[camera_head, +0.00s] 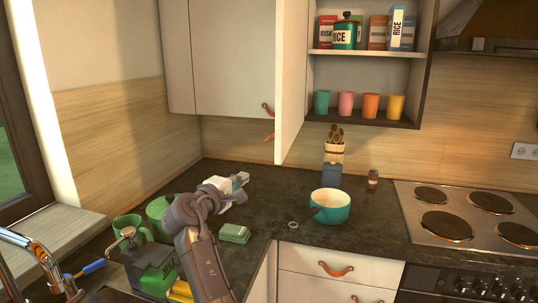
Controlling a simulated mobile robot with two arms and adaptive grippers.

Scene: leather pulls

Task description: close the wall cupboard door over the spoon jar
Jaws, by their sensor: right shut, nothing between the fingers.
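The wall cupboard (366,56) is open, and its pale door (291,75) swings out toward me at the left of the opening. A brown leather pull (269,137) shows at the door's lower left edge. The spoon jar (333,155), with wooden spoons in it, stands on the counter below the cupboard. My right gripper (242,179) is shut and empty, low over the counter, left of and below the door and apart from it. My left gripper is not in view.
Boxes, a green canister (344,35) and coloured cups (346,105) stand on the cupboard shelves. A closed cupboard door (235,60) is to the left. A teal pot (330,205), a small jar (373,180) and a hob (470,215) are on the counter. Green items crowd the lower left.

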